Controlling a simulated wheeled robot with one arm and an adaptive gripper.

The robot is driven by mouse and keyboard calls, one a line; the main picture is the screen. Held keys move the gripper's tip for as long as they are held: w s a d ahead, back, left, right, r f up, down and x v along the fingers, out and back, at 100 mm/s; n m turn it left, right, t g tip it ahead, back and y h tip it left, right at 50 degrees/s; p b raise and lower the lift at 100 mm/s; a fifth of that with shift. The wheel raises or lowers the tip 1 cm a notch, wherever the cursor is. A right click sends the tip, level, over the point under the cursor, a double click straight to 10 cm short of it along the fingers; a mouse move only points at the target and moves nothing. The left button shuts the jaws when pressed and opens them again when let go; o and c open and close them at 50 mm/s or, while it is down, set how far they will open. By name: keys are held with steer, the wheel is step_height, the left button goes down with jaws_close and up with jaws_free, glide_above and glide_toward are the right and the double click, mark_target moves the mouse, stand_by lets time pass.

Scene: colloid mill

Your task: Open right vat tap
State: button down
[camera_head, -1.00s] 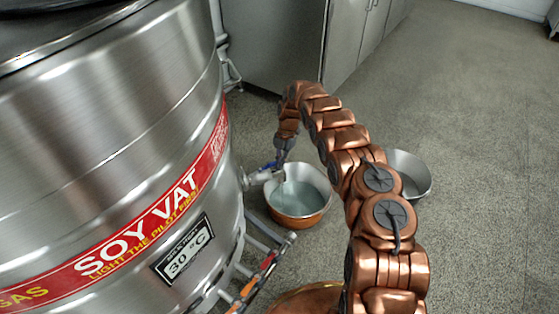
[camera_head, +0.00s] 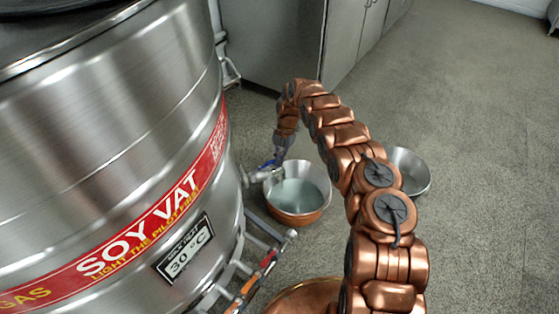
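The large steel soy vat (camera_head: 130,130) with a red label band fills the left of the view. Its tap (camera_head: 258,175) sticks out low on the vat's right side, with a small blue handle (camera_head: 267,164) on top. My gripper (camera_head: 277,160) points down at the tap, at or very close to the blue handle. Its fingers are small and dark, and I cannot tell whether they touch the handle or how far apart they are. A copper-sided bowl (camera_head: 297,212) stands on the floor below the tap with pale liquid in it.
A second metal bowl (camera_head: 412,172) stands on the floor, partly behind my arm. Pipes with an orange-marked part (camera_head: 250,284) run along the vat's base. Steel cabinets (camera_head: 270,45) stand behind. The floor to the right is clear.

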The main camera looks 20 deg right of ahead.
steer(key=shift+w+d+r, duration=0.2)
steer(key=shift+w+r, duration=0.05)
steer(key=shift+w, duration=0.15)
steer(key=shift+s+p, duration=1.4)
steer(key=shift+s, duration=0.85)
steer(key=w+r+p, duration=0.1)
steer(key=w+r, duration=0.2)
steer(key=r, duration=0.6)
steer(key=shift+a, duration=0.15)
steer(key=shift+p, duration=0.3)
